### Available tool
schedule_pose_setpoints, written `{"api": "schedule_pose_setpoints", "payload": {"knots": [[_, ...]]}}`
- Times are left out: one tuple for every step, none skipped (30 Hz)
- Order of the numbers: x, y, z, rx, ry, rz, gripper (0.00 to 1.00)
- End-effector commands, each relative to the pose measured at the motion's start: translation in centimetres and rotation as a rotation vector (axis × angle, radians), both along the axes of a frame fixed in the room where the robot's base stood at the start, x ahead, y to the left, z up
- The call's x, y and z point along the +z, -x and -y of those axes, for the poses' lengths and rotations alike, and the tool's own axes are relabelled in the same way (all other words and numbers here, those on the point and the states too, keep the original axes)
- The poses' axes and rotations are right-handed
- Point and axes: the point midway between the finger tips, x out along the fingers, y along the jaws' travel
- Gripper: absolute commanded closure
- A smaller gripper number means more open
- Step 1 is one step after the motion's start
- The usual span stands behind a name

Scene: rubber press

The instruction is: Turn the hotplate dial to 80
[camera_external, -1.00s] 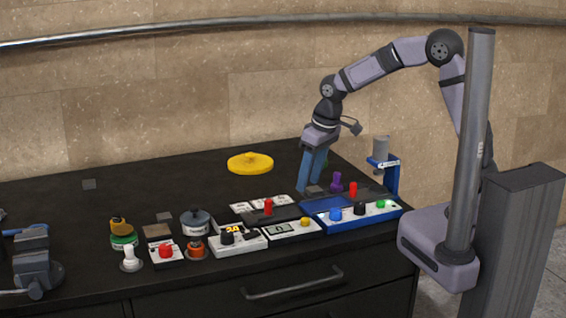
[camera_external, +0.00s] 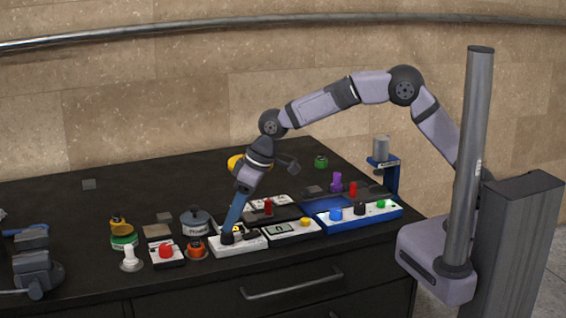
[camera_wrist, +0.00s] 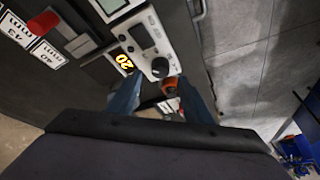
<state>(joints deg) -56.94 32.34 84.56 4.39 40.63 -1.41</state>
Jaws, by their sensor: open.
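The hotplate is a white unit (camera_external: 245,247) near the front edge of the bench. Its black dial (camera_external: 227,238) shows at the front left, beside my gripper's fingertips (camera_external: 230,233). In the wrist view the dial (camera_wrist: 160,68) has a light mark on it, and the yellow display (camera_wrist: 124,62) reads 20. My gripper (camera_wrist: 160,82) is open, with its blue fingers pointing down at the hotplate, one on either side of the dial in the wrist view. I cannot tell whether they touch it. The fingers partly cover the display in the external view.
A grey pot (camera_external: 195,219) is behind left. A blue panel (camera_external: 350,220) lies farther right.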

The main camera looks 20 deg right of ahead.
Motion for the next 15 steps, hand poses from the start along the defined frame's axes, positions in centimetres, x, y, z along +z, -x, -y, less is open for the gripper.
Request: {"api": "schedule_pose_setpoints", "payload": {"knots": [[-0.6,-0.1,-0.2,0.000,0.003,-0.002,0.54],[-0.9,-0.1,-0.3,0.000,0.003,-0.002,0.54],[-1.4,-0.2,-0.5,0.000,0.003,-0.002,0.54],[-1.8,-0.3,-0.6,0.000,0.003,-0.002,0.54],[-2.1,-0.4,-0.8,0.000,0.002,-0.002,0.54],[-2.4,-0.4,-0.9,0.000,0.002,-0.001,0.54],[-2.7,-0.5,-1.0,0.000,0.002,-0.001,0.54],[-2.9,-0.5,-1.1,0.000,0.002,-0.001,0.54],[-3.2,-0.6,-1.2,0.000,0.002,-0.001,0.54],[-3.3,-0.6,-1.3,0.000,0.000,0.000,0.54],[-3.5,-0.7,-1.3,0.000,0.000,0.000,0.54],[-3.6,-0.7,-1.4,0.000,0.000,0.000,0.54],[-3.7,-0.7,-1.4,0.000,0.000,0.000,0.54],[-3.8,-0.7,-1.4,0.000,0.000,0.000,0.54],[-3.9,-0.7,-1.5,0.000,0.000,0.000,0.54]]}}
